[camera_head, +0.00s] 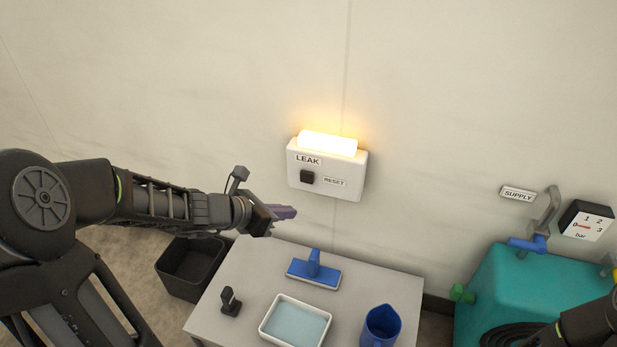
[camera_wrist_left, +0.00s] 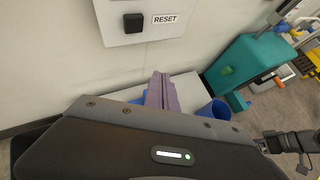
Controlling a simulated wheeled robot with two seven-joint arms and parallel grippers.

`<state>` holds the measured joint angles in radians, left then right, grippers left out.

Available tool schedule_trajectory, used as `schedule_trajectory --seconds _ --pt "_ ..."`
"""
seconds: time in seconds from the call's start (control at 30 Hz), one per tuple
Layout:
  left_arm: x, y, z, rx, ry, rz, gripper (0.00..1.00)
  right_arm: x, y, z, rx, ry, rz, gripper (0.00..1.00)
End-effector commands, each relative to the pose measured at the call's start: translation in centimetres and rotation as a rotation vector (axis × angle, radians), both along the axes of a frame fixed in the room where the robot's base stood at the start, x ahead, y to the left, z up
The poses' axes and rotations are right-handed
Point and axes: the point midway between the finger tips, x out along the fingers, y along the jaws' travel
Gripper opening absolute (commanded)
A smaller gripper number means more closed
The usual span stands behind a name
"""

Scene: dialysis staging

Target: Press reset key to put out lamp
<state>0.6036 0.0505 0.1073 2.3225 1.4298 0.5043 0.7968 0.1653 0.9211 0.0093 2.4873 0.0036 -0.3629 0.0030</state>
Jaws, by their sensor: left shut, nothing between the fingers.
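The white leak box (camera_head: 326,185) is on the wall, with a lit, glowing lamp (camera_head: 328,143) along its top. Its black square reset key (camera_head: 307,177) sits left of the RESET label, and the key also shows at the top of the left wrist view (camera_wrist_left: 133,22). My left gripper (camera_head: 286,212) is shut and empty, its purple fingers below and left of the box, apart from the key. In the left wrist view its fingers (camera_wrist_left: 160,90) point up below the box.
A grey table (camera_head: 370,290) below holds a blue scrubber (camera_head: 314,268), a white tray (camera_head: 270,325), a blue jug (camera_head: 381,327) and a small black object (camera_head: 230,302). A black bin (camera_head: 190,268) stands left. A teal machine (camera_head: 490,280) stands right. The wall around the box is clear.

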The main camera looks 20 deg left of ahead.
Motion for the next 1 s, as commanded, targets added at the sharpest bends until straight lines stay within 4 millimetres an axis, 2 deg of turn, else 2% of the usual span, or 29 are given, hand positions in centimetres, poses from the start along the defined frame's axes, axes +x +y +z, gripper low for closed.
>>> schedule_trajectory --seconds 0.47,0.67,1.0 --pt "0.4 0.0 -0.1 0.003 0.003 -0.002 0.00 0.0 0.0 0.1 0.000 0.000 0.000 1.00" --pt "2.1 0.1 -0.1 0.004 0.003 -0.004 0.00 -0.1 0.1 0.4 0.001 0.000 0.001 1.00" --pt "6.5 0.3 0.1 0.003 0.003 -0.003 0.00 -0.4 0.4 1.7 0.006 0.006 0.009 1.00"
